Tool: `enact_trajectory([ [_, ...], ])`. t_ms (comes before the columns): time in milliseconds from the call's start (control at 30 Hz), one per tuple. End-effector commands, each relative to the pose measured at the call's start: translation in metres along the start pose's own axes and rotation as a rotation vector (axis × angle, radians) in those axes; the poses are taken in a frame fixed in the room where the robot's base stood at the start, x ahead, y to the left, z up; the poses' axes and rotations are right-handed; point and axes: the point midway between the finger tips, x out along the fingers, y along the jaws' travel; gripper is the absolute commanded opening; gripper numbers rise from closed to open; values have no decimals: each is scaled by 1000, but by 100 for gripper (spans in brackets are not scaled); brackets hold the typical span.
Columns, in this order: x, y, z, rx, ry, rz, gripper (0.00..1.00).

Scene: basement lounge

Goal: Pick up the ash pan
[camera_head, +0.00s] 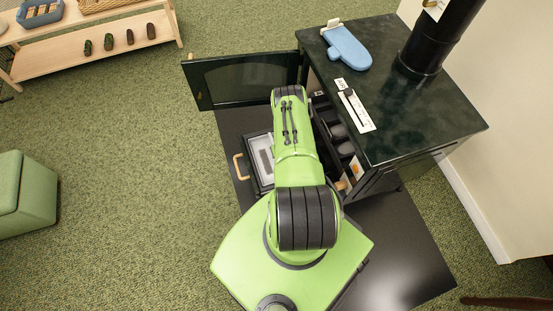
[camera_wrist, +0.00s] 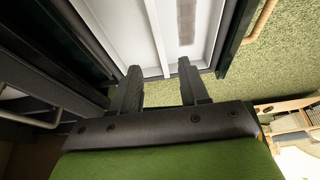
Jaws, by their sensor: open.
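A dark-rimmed, tray-like piece with a pale inside and a wooden handle, which looks like the ash pan (camera_head: 262,153), is at the stove's open front in the head view, left of my arm. My arm covers its right side. In the wrist view its pale inside (camera_wrist: 150,28) fills the top middle, and a wooden handle (camera_wrist: 262,20) shows at the upper right. My gripper (camera_wrist: 160,75) is open, its two fingers apart and pointing at the pale piece, with nothing clearly held between them. In the head view my gripper is hidden behind my arm.
The dark green stove (camera_head: 400,115) has its door (camera_head: 240,82) swung open to the left. A blue mitt-like item (camera_head: 347,48) lies on top, near the black flue pipe (camera_head: 435,45). A dark floor plate (camera_head: 410,260) lies below. Green carpet (camera_head: 130,150) is free at left.

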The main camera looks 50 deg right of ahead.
Motion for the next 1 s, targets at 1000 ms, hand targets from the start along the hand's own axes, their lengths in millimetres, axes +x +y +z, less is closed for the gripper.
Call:
enact_trajectory([
  [1000,126,2,3,1,-3,-1,31],
])
